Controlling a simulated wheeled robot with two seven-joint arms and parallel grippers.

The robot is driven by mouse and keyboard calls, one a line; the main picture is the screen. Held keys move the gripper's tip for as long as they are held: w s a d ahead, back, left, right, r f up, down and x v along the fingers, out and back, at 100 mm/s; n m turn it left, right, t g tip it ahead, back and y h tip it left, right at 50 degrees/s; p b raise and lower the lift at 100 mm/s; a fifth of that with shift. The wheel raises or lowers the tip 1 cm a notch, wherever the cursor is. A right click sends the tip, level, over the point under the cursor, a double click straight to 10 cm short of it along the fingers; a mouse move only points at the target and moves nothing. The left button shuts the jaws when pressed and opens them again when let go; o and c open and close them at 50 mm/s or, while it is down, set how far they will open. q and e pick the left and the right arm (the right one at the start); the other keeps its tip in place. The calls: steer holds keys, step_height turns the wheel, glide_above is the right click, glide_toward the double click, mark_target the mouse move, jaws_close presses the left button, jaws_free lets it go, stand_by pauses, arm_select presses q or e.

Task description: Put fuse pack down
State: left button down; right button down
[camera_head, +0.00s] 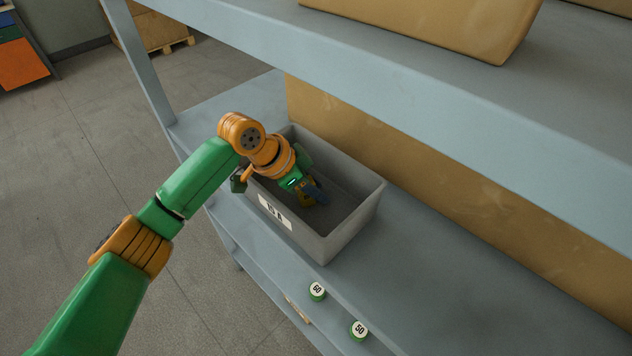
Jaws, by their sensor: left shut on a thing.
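My left arm reaches in from the left, and my left gripper (305,190) points down inside a grey open bin (352,232) on the shelf. The gripper is shut on a small dark blue and yellowish thing, which looks like the fuse pack (318,196). The pack is within the bin walls, low near the floor. I cannot tell whether it touches the bin floor. The wrist hides part of the bin's near left side and much of the pack. My right gripper is not in view.
The bin carries a white label (274,212). An upper shelf (420,90) overhangs the bin. Cardboard (470,235) stands behind it. Shelf right of the bin is clear.

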arm_select(q)
steer(key=shift+f, duration=0.1)
steer(key=c, duration=0.5)
jaws_free()
steer(key=shift+r, duration=0.2)
steer(key=b+v, duration=0.2)
steer(key=v, duration=1)
steer(key=shift+s+d, duration=0.1)
